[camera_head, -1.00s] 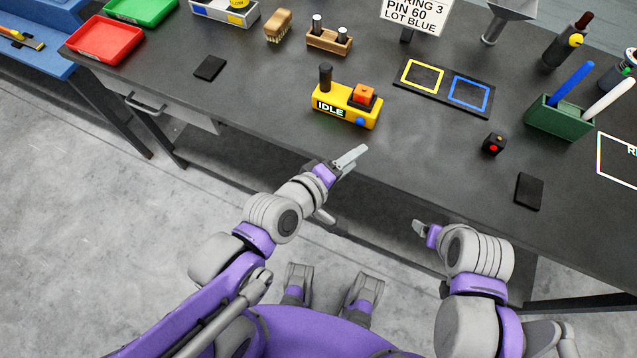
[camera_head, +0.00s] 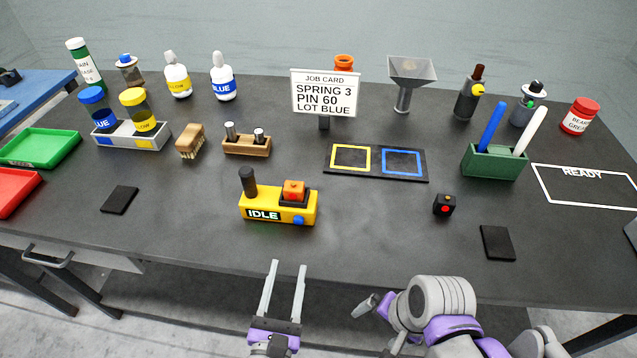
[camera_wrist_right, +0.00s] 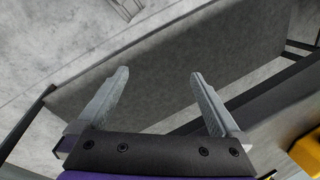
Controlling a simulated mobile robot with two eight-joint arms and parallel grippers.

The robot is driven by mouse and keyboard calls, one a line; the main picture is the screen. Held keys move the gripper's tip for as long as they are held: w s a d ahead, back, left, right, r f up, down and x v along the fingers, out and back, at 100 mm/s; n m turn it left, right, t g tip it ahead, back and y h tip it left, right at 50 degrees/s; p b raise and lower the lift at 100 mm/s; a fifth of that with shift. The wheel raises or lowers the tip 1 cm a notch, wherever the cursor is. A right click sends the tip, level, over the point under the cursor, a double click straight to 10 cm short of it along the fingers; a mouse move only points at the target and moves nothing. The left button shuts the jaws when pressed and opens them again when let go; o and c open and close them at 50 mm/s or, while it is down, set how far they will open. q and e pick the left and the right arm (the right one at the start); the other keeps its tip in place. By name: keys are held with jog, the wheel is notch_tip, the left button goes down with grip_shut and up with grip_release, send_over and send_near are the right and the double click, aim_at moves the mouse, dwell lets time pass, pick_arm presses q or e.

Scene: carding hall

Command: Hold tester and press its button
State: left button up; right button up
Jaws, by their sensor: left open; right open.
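The yellow tester (camera_head: 278,211) sits on the dark bench with "IDLE" on its front. It has a black upright knob (camera_head: 247,181) at its left, an orange block (camera_head: 293,190) on top at its right, and a blue button (camera_head: 298,220) low on its front. My left gripper (camera_head: 287,267) is open and empty, pointing at the bench in front of the tester, apart from it. My right gripper (camera_head: 366,305) is to the right of it, seen side-on; the right wrist view shows its two fingers (camera_wrist_right: 158,72) apart with nothing between them.
A small black box with a red button (camera_head: 444,206) and a black pad (camera_head: 497,243) lie right of the tester. A black tray with yellow and blue squares (camera_head: 376,178) and a job card (camera_head: 325,92) stand behind it. Bench around the tester's front is clear.

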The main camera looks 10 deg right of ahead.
jog(key=a+r+m+g+y, duration=0.3)
jog(key=a+r+m+y, duration=0.15)
jog(key=r+m, duration=0.8)
jog(key=w+r+t+y, duration=0.1)
jog(key=w, duration=0.3)
jog(key=w+a+r+t+y, duration=0.1)
jog(key=w+y, duration=0.1)
jog(key=w, duration=0.2)
jog(key=w+a+r+t+y, duration=0.1)
jog(key=w+y, duration=0.1)
jog(key=w, duration=0.3)
jog(key=shift+a+y, duration=0.25)
jog(key=w+r+t+y, duration=0.3)
jog(key=w+r+y, duration=0.15)
jog(key=w, duration=0.55)
send_near(288, 199)
jog(key=shift+n+y, duration=0.25)
jog(key=shift+y, duration=0.1)
jog(key=w+a+f, duration=0.2)
jog(key=shift+w+a+f, duration=0.1)
jog(key=shift+a+f, duration=0.05)
jog(key=shift+f, duration=0.15)
jog(key=x, duration=0.7)
jog(key=shift+w+a+r, duration=0.1)
jog(key=shift+a+r, duration=0.05)
jog(key=shift+a, duration=0.1)
grip_shut()
